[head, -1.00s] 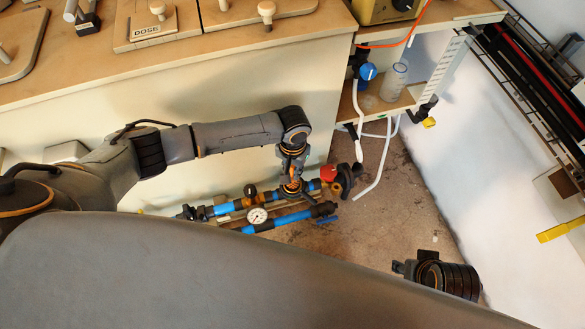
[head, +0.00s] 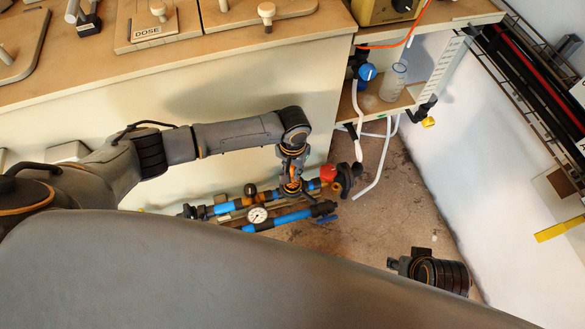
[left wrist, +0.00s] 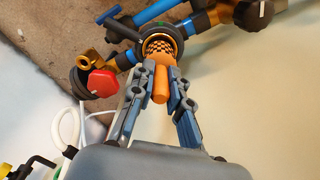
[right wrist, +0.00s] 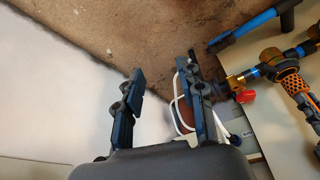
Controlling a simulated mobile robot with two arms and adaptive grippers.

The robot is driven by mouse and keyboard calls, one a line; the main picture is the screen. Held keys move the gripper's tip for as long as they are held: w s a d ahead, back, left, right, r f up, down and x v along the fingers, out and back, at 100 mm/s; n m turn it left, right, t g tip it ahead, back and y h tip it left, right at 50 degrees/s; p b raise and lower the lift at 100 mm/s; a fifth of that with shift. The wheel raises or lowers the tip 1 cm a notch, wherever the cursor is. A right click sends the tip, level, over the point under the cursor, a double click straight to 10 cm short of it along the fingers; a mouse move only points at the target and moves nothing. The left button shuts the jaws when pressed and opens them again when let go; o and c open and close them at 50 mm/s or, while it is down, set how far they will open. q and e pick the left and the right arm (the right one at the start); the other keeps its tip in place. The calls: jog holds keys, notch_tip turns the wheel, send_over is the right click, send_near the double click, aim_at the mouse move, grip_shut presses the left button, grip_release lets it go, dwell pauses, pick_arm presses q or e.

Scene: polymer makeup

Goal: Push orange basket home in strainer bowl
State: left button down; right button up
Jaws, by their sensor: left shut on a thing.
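The orange basket (left wrist: 158,46) has a perforated mesh body and a plain orange stem (left wrist: 160,86). In the left wrist view my left gripper (left wrist: 159,70) is shut on it, with a finger on each side. The mesh sits at the dark ring-shaped mouth of the strainer bowl (left wrist: 181,39); how deep it goes is hidden. The mesh also shows in the right wrist view (right wrist: 287,86).
Blue pipes (head: 285,217), a pressure gauge (head: 257,215) and a red knob (head: 328,172) surround the bowl. The cabinet (head: 220,130) stands close behind my left arm. White hoses (head: 371,175) hang at the right. Bare floor (head: 400,215) lies between the pipework and my right arm.

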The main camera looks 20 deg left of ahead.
jog(key=shift+s+d, duration=0.15)
pick_arm(q)
jog(key=shift+p, duration=0.35)
pick_arm(e)
jog(key=f, duration=0.3)
jog(key=shift+a+f, duration=0.15)
jog(key=shift+a, duration=0.05)
dwell(0.4)
jog(key=shift+f, duration=0.15)
dwell(0.4)
